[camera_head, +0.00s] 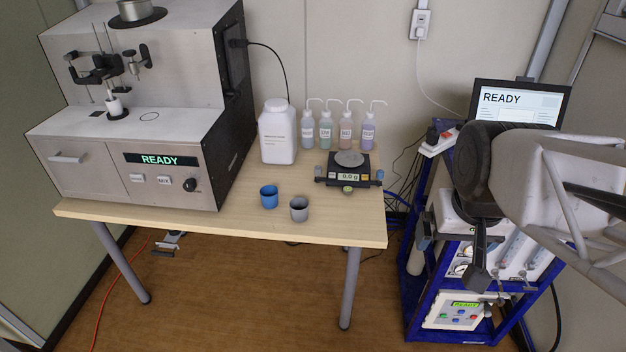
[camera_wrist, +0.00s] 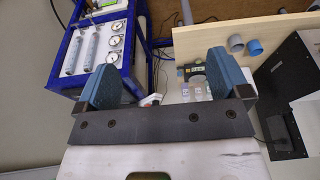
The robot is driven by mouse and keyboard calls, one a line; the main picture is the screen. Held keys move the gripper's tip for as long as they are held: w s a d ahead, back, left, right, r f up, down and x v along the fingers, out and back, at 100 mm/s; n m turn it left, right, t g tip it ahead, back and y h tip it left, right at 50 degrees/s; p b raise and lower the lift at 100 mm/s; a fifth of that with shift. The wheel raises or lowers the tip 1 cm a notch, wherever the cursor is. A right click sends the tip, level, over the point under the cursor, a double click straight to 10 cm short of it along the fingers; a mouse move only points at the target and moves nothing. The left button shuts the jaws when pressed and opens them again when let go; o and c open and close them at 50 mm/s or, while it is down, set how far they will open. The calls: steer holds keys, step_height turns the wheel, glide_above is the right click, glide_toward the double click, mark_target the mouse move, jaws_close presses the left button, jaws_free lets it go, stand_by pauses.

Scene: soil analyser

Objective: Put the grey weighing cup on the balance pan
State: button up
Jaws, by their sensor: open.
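The grey weighing cup (camera_head: 299,210) stands upright near the front edge of the table, right of a blue cup (camera_head: 269,197). It also shows small in the wrist view (camera_wrist: 236,44), at the table edge. The balance (camera_head: 348,180) is behind and to the right of it, and its display reads about 0.0 g. Its round grey pan (camera_head: 349,158) looks empty. My gripper (camera_wrist: 160,62) is open and empty, its two blue fingers wide apart in the wrist view. It is away from the cup and balance. In the head view my arm is at the right, and the fingers are not clearly visible.
The analyser (camera_head: 140,150) fills the table's left. A blue-framed rack (camera_head: 412,270) with a monitor (camera_head: 520,102) stands right of the table. The table's front right corner is clear.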

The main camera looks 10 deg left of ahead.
steer(key=w+a+f+n, duration=0.15)
steer(key=w+a, duration=0.35)
steer(key=w, duration=0.8)
steer(key=n+y, duration=0.1)
steer(key=n, duration=0.2)
glide_above(299, 208)
steer(key=s, duration=0.4)
steer(key=s+d+f+x, duration=0.1)
steer(key=s+x, duration=0.2)
steer(key=x, duration=1)
steer(key=s+d+f+x, duration=0.1)
steer(key=s+x, duration=0.2)
steer(key=x, duration=1.1)
steer(key=shift+d+r, duration=0.2)
steer(key=shift+d, duration=0.35)
steer(key=shift+f, duration=0.1)
steer(key=shift+x, duration=1.2)
steer(key=shift+w, duration=0.1)
steer(key=shift+x, duration=2.6)
